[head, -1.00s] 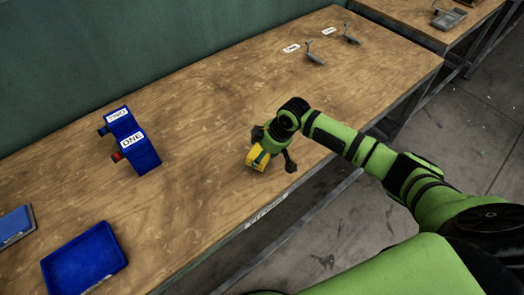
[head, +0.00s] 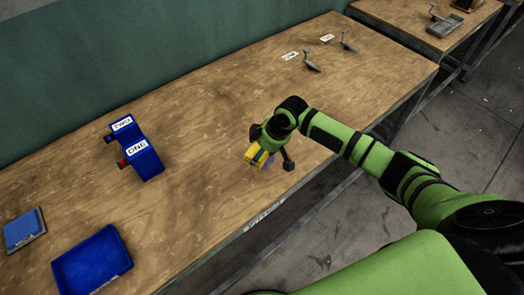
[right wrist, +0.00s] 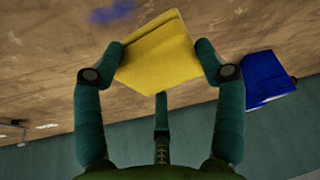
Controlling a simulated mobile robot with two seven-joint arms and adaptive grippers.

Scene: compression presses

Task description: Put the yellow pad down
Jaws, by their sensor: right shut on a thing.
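The yellow pad (head: 258,156) is held by my right gripper (head: 268,155) over the front part of the wooden table. In the right wrist view the yellow pad (right wrist: 158,52) sits between the two fingers of the right gripper (right wrist: 160,70), which are shut on its sides. The pad looks a little tilted there. In the head view the arm and gripper hide part of it, and I cannot tell exactly how high it is above the wood. My left gripper is not in view.
Two blue presses, labelled TWO (head: 122,125) and ONE (head: 146,160), stand left of the gripper. A blue tray (head: 92,262) and a blue-grey flat item (head: 23,230) lie at the lower left. Metal levers (head: 311,62) stand at the far end. The table (head: 190,190) around the pad is clear.

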